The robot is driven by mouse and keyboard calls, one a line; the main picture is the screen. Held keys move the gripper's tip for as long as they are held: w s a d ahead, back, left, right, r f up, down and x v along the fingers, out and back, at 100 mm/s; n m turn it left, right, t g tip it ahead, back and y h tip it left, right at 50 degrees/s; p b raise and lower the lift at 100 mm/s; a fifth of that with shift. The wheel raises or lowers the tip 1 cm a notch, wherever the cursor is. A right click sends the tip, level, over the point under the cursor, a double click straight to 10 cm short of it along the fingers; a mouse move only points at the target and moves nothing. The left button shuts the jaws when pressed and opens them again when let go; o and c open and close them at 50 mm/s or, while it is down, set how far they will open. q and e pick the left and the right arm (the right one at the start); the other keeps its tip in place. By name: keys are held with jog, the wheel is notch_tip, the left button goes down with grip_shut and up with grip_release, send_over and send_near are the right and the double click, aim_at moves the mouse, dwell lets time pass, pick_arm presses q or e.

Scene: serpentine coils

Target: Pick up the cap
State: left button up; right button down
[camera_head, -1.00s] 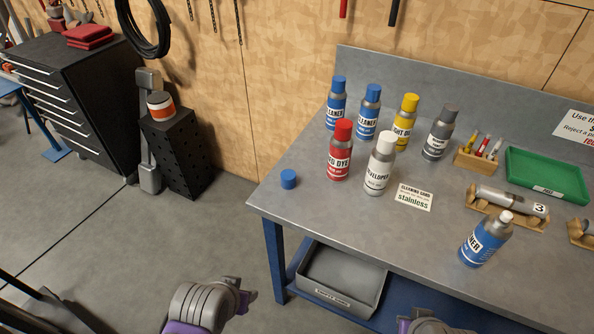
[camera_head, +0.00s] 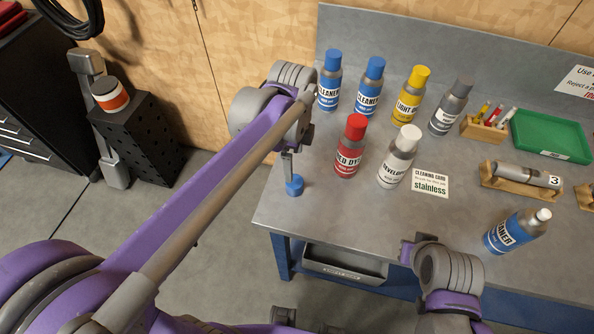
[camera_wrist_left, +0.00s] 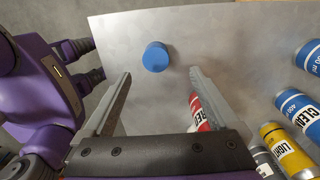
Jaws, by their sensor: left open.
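The blue cap (camera_head: 294,186) lies by itself on the grey workbench (camera_head: 330,215), near its left edge. My left gripper (camera_head: 288,160) reaches down over the bench right at the cap, and its finger overlaps the cap in the head view. In the left wrist view the cap (camera_wrist_left: 155,57) shows whole, just beyond the tips of the two open fingers (camera_wrist_left: 160,75) and roughly between them. Nothing is between the fingers. My right arm is low at the bench's front edge, and its jaws (camera_head: 406,250) do not show clearly.
A red dye bottle (camera_head: 350,147) and a white-capped developer bottle (camera_head: 398,157) stand right of the cap. Blue, yellow and grey-capped bottles stand behind. The bench's left edge is close to the cap.

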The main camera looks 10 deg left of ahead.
aim_at(294, 181)
pick_arm(q)
jog(key=f, duration=0.4)
jog(key=shift+s, duration=0.35)
jog(key=shift+d+f, duration=0.15)
jog(key=shift+f, duration=2.85)
jog(key=c, duration=1.4)
jog(key=shift+r, duration=0.15)
